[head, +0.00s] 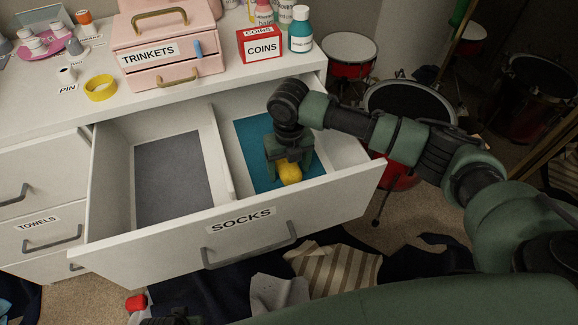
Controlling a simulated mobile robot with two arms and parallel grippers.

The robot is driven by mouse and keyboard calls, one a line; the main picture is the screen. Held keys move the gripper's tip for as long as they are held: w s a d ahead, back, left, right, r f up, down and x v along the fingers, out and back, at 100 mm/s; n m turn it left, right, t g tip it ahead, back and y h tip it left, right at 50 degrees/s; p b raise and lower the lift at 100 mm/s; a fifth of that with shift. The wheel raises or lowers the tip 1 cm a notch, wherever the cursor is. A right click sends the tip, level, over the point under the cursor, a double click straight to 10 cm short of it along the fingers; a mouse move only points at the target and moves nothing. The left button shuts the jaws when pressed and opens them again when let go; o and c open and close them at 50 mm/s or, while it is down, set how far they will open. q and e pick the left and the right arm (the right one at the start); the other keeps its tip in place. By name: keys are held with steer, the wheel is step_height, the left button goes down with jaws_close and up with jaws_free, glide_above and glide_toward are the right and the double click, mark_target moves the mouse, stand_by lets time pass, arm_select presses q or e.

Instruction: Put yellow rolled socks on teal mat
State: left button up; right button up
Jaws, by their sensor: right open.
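The yellow rolled socks (290,173) are in the right compartment of the open drawer labelled SOCKS, over the teal mat (250,140). My right gripper (289,168) reaches down into that compartment, open, with its fingers around or just above the socks. Whether the fingers touch the socks cannot be told. The gripper and wrist hide part of the socks and the mat. My left gripper does not show clearly.
The open drawer (150,235) has a divider and a grey mat (172,178) in its empty left compartment. A pink trinkets box (165,75), a red coins box (262,46) and a yellow ring (100,88) stand on top. Drums are behind; clothes lie on the floor.

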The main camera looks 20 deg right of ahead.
steer(key=shift+r, duration=0.3)
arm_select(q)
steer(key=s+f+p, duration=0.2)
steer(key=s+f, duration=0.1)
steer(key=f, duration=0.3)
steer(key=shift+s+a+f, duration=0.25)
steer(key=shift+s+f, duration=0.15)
arm_select(e)
step_height(320, 180, up, 12)
